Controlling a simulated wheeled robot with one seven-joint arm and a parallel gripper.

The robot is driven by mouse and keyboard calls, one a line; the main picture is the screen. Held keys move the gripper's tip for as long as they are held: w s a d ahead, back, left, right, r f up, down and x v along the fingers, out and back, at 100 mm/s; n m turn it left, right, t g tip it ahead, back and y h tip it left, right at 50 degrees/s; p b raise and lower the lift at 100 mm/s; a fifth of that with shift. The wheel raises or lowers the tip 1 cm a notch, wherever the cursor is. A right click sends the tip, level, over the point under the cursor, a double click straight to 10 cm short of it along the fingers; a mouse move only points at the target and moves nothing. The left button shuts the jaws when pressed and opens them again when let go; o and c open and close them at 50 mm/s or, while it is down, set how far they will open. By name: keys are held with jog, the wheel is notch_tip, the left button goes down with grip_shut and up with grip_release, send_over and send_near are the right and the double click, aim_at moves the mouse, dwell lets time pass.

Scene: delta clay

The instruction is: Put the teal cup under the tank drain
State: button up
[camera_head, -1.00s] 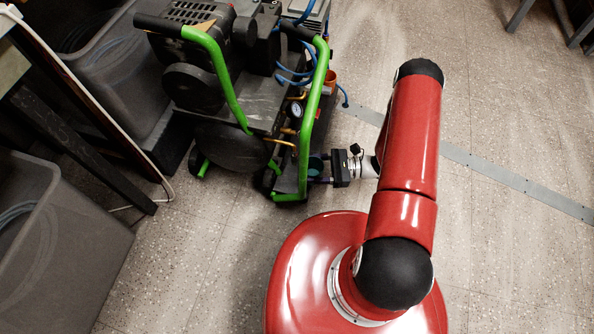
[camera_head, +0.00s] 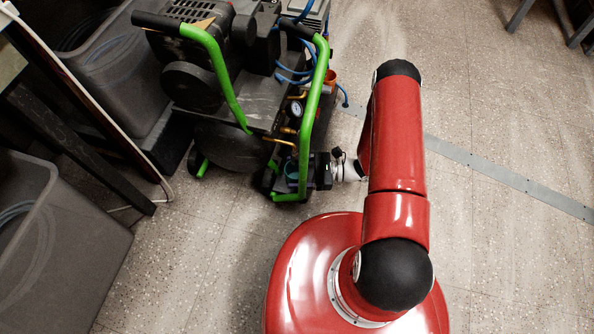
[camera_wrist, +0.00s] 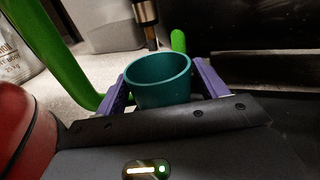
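The teal cup (camera_wrist: 160,82) stands upright between the two purple fingers of my gripper (camera_wrist: 163,84) in the wrist view, with a finger against each side. Its rim also shows in the head view (camera_head: 291,169), low inside the green frame of the compressor. My gripper (camera_head: 297,172) reaches in from the right there. In the wrist view a metal fitting with a brass tip (camera_wrist: 148,20), which looks like the drain, hangs just beyond the cup's far rim. Whether the tip is over the cup's mouth I cannot tell. The black tank (camera_head: 233,146) is partly hidden by the frame.
The compressor's green tube frame (camera_head: 318,95) rises close beside my gripper. A gauge (camera_head: 296,109), brass pipes and blue hoses sit above. Grey bins (camera_head: 60,245) are at left.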

jog(key=shift+o, duration=0.6)
jog(key=shift+r, duration=0.1)
jog(key=shift+d, duration=0.15)
jog(key=d, duration=1.1)
notch_tip(320, 180, up, 25)
jog(key=n+g+h, duration=0.5)
jog(key=n+h, duration=0.4)
jog(key=n, duration=0.2)
jog(key=s+r+n+t+h, duration=0.3)
jog(key=s+r+t+h, duration=0.1)
jog(key=s+r, duration=0.3)
jog(key=s+r+n+t+h, duration=0.4)
jog(key=s+r+t+h, duration=0.1)
jog(key=r, duration=0.6)
jog(key=shift+s+d+t, duration=0.3)
jog(key=shift+s+t, duration=0.2)
jog(key=shift+s, duration=0.35)
